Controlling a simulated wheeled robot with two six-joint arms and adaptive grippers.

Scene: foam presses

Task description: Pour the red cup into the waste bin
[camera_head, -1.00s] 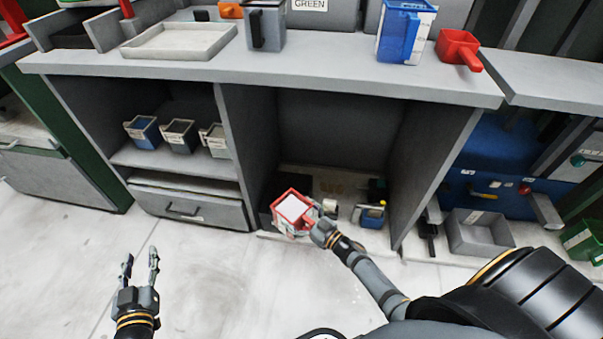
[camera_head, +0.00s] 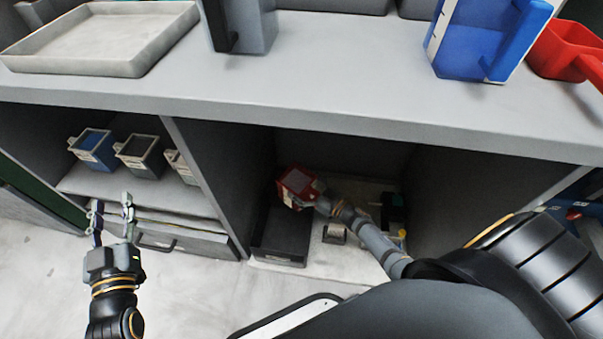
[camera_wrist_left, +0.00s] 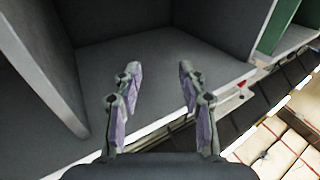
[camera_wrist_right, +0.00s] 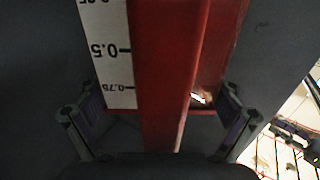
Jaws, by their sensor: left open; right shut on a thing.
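The red cup (camera_head: 297,186) is in the dark space under the counter. My right gripper (camera_head: 322,203) is shut on its handle. The cup also fills much of the right wrist view (camera_wrist_right: 165,70), with a white measuring scale on its side. It looks roughly upright in the head view, and I cannot tell its contents. The dark open box that looks like the waste bin (camera_head: 280,252) stands on the floor under the counter, below and slightly left of the cup. My left gripper (camera_head: 112,218) is open and empty in front of the left shelf; it also shows open in its wrist view (camera_wrist_left: 157,85).
The counter (camera_head: 330,85) overhangs the cup, with a divider panel (camera_head: 212,165) to its left. Small cups (camera_head: 140,160) sit on the left shelf.

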